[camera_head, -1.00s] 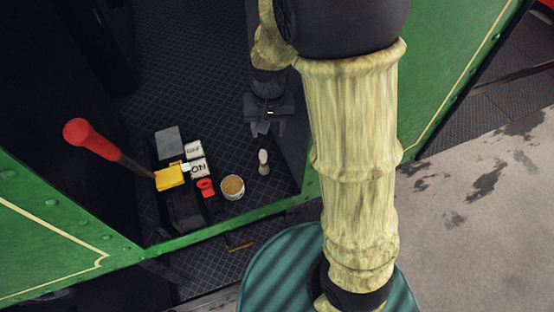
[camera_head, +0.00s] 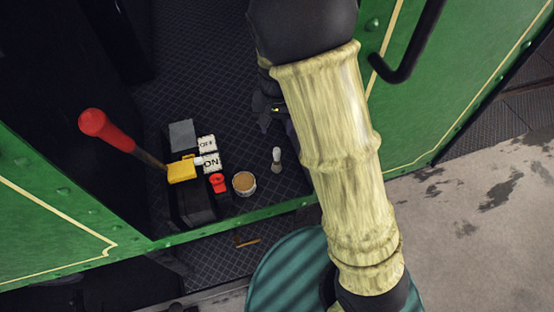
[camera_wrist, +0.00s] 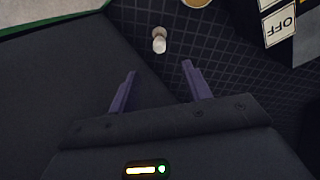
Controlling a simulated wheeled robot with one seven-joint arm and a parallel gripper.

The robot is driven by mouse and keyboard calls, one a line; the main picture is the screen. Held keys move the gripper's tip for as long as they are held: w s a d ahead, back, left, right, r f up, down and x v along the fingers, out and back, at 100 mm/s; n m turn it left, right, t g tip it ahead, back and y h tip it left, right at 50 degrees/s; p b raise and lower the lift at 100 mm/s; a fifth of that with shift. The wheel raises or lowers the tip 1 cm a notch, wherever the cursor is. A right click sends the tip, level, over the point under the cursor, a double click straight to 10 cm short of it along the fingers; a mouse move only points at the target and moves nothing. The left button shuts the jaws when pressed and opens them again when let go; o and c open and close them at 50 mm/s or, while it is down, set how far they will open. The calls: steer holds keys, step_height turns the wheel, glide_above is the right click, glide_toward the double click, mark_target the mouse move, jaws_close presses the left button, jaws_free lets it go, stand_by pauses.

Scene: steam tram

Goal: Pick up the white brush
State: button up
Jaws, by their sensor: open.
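The white brush (camera_head: 276,157) is small, with a white upper part and a grey-beige lower part. It is on the dark patterned tram floor, just right of a small round tin (camera_head: 244,183). In the wrist view the brush (camera_wrist: 159,40) shows ahead of the fingertips, between their lines and clear of both. My gripper (camera_wrist: 158,68) is open and empty, its two purple fingers apart. In the head view my gripper (camera_head: 276,126) is partly hidden by my arm, above and beyond the brush.
A black box (camera_head: 190,207) with a red-knobbed lever (camera_head: 92,122) and ON/OFF plates (camera_head: 210,160) stands left of the tin. A red item (camera_head: 218,183) lies between. Green tram walls (camera_head: 400,140) border the floor. A dark surface (camera_wrist: 60,90) fills the wrist view's left.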

mark_target(277, 155)
step_height(277, 155, down, 9)
steer(key=shift+f+p, duration=0.1)
steer(key=shift+p, duration=0.5)
steer(key=shift+f+p, duration=0.9)
steer(key=shift+f, duration=1.65)
jaws_close()
steer(key=shift+r, duration=0.1)
step_height(277, 155, up, 10)
steer(key=shift+f+b, duration=0.1)
steer(key=shift+b, duration=0.8)
